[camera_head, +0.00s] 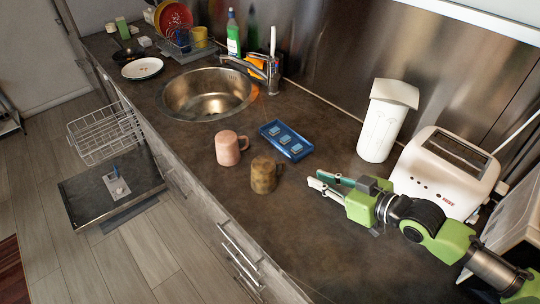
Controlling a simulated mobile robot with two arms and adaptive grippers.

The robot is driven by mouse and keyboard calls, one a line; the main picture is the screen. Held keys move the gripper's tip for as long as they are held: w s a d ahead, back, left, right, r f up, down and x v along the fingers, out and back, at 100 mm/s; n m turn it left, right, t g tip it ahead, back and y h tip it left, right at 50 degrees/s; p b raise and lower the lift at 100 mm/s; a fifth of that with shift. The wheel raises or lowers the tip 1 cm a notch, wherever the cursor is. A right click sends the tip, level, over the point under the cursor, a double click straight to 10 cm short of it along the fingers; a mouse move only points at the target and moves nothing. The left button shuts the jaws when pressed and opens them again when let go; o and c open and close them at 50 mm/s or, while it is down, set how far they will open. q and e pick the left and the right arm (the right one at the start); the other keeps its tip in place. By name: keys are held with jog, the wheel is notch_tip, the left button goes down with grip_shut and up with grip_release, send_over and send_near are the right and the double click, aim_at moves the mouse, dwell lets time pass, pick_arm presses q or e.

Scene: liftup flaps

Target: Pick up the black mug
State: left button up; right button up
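No clearly black mug shows. A dark brown, mottled mug (264,176) stands upright on the counter, with its handle to the right. A pink mug (227,149) stands just behind it to the left. My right gripper (315,180) comes in from the right, low over the counter. Its fingers point left towards the brown mug, apart from it, with a gap between them and nothing held. My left gripper is not in view.
A blue tray (268,131) with several small blocks lies behind the mugs. A white canister (382,130) and a white toaster (440,175) stand right of it. The sink (208,92) is at the left. The counter (300,235) in front is clear. An open dishwasher (80,200) is below.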

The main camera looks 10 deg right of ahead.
jog(key=x, duration=0.3)
jog(key=shift+a+r, duration=0.2)
jog(key=p+x, duration=0.1)
jog(key=x, duration=0.2)
jog(key=shift+x, duration=1.05)
jog(key=shift+w+f, duration=0.15)
jog(key=shift+f, duration=0.05)
jog(key=p+x, duration=0.1)
jog(key=x, duration=0.3)
jog(key=shift+w+a+f, duration=0.1)
jog(key=shift+w+f, duration=0.05)
jog(key=shift+w, duration=0.1)
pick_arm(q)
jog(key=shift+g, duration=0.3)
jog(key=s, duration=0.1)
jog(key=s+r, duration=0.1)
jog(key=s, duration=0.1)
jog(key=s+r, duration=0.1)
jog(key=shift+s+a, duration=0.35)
pick_arm(e)
jog(key=shift+f, duration=0.1)
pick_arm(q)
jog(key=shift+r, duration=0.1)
pick_arm(e)
grip_shut()
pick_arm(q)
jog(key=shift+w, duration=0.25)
